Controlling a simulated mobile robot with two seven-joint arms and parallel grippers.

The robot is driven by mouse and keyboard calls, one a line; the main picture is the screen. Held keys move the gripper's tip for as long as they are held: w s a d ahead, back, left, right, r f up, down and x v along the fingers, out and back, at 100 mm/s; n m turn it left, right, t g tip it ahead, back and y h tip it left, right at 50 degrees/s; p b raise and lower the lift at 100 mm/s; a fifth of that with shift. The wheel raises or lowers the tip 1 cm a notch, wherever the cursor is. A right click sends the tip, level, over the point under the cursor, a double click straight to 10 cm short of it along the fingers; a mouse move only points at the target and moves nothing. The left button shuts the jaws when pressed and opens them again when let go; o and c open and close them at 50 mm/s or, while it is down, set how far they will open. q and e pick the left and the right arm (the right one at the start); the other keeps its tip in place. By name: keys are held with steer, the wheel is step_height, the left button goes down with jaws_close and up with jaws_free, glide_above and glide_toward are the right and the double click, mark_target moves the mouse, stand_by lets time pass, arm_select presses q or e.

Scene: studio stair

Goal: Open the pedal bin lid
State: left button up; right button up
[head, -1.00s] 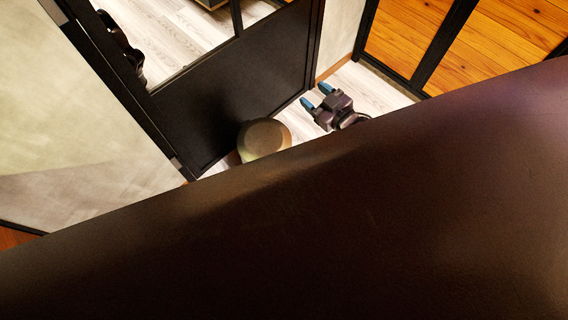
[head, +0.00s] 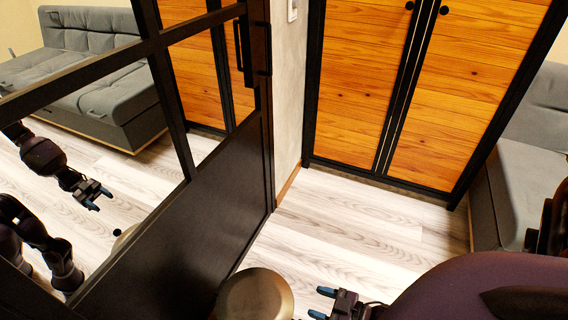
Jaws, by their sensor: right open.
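The pedal bin (head: 255,294) is a round bin with a dull brass-coloured lid, at the bottom of the head view beside the black panel. Its lid looks flat and closed; the lower body and pedal are out of the frame. My right gripper (head: 321,303) is just right of the bin, with blue fingertips pointing left towards it. Its jaws are open and empty, and a gap shows between them and the bin. My left gripper is not directly in view. A gripper and arm of mine show as a reflection in the glass at the left.
A black-framed glass and panel partition (head: 190,225) stands close left of the bin. A wooden-fronted cabinet (head: 350,90) stands behind. A grey sofa (head: 515,185) is at the right. The pale floor (head: 350,220) between bin and cabinet is clear.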

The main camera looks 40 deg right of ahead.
steer(key=s+f+g+b, duration=0.2)
steer(key=s+f+b, duration=0.2)
steer(key=s+f, duration=0.45)
arm_select(q)
steer(key=shift+w+a+f+t+b, duration=0.15)
steer(key=shift+w+f+t+b, duration=0.15)
steer(key=shift+f+b, duration=0.4)
steer(key=shift+w+a+f+t+b, duration=0.1)
steer(key=shift+w+f+t+b, duration=0.15)
steer(key=shift+f+b, duration=0.4)
arm_select(e)
steer(key=x, duration=1.2)
steer(key=shift+d+f+m+h, duration=0.15)
steer(key=shift+d+m+h, duration=0.1)
steer(key=shift+m+h, duration=0.05)
arm_select(q)
steer(key=shift+r, duration=0.1)
arm_select(e)
steer(key=shift+c, duration=0.3)
arm_select(q)
steer(key=shift+s, duration=0.1)
arm_select(e)
jaws_close()
